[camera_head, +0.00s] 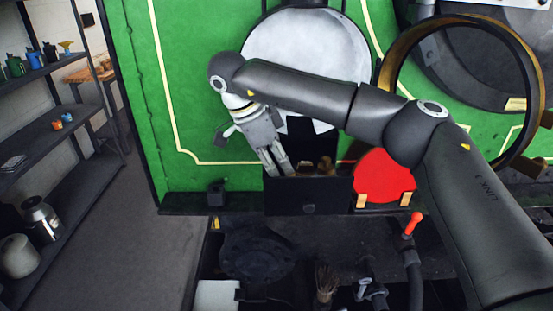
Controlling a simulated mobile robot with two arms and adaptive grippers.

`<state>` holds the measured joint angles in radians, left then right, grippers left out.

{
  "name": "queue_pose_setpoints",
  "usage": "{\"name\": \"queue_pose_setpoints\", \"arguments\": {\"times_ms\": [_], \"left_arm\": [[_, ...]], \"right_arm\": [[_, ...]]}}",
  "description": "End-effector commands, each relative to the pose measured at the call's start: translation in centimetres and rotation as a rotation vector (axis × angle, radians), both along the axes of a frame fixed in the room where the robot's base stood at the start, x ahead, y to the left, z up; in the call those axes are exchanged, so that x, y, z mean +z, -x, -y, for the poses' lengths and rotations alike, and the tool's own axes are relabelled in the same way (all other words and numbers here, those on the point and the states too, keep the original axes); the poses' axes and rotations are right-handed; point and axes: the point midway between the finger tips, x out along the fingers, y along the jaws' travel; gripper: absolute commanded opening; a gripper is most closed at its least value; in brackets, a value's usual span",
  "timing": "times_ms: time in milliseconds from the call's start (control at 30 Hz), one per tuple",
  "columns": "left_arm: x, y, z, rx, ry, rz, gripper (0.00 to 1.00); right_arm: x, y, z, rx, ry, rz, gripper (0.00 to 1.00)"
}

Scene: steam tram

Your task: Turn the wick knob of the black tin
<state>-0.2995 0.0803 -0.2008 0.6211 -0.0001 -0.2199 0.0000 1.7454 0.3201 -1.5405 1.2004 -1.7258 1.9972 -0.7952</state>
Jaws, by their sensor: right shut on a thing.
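My right gripper (281,168) reaches down from the upper left of its bent arm. A small black tin-like object (216,193) stands upright on the ledge to the left, apart from the gripper. I cannot make out a wick knob on it. My left gripper is not in view.
Brass-coloured pieces (325,166) show behind the box front. A large brass-rimmed ring (399,48) is at upper right. Shelves (50,127) stand at left; the floor (130,225) between is clear.

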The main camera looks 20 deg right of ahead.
Motion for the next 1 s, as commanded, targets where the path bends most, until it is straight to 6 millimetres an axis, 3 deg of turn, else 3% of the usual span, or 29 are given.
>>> {"name": "queue_pose_setpoints", "arguments": {"times_ms": [567,600,633,1000], "left_arm": [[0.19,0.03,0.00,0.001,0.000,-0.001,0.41],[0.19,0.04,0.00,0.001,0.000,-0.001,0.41],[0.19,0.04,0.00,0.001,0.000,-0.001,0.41],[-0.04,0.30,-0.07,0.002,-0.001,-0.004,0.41]], "right_arm": [[0.07,-0.02,0.00,-0.029,0.001,0.000,0.00],[0.07,-0.02,0.00,-0.029,0.001,0.001,0.26],[0.07,-0.02,0.00,-0.029,0.001,0.001,0.29],[0.28,-0.03,-0.11,-0.028,0.000,0.001,0.31]]}}
